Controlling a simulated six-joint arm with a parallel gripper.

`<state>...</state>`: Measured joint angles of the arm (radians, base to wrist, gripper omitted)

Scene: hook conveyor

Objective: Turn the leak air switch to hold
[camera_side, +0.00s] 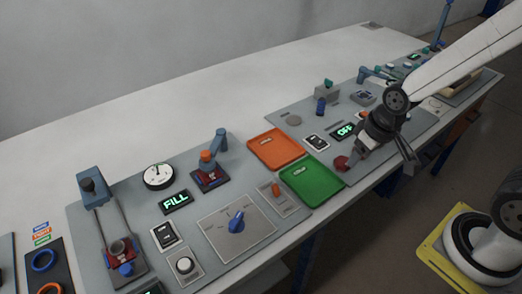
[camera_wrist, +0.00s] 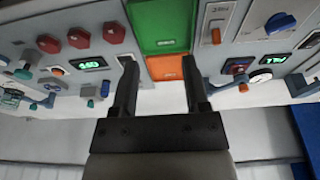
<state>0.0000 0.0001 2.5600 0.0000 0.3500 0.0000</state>
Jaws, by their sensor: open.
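The likely leak air switch is a blue rotary knob (camera_side: 237,221) on a square grey plate in the middle of the left panel. Its small labels are unreadable. A green display (camera_side: 175,201) behind it reads FILL. My gripper (camera_side: 383,160) hangs well to the right of the knob, over the right panel near a red knob (camera_side: 341,163). In the wrist view my gripper (camera_wrist: 160,65) is open and empty.
An orange tray (camera_side: 277,146) and a green tray (camera_side: 308,187) lie between the panels. An orange switch (camera_side: 276,190) stands beside the knob plate. A blue clamp device (camera_side: 95,190), a gauge (camera_side: 158,176) and a round push button (camera_side: 185,265) surround it. The bench behind is clear.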

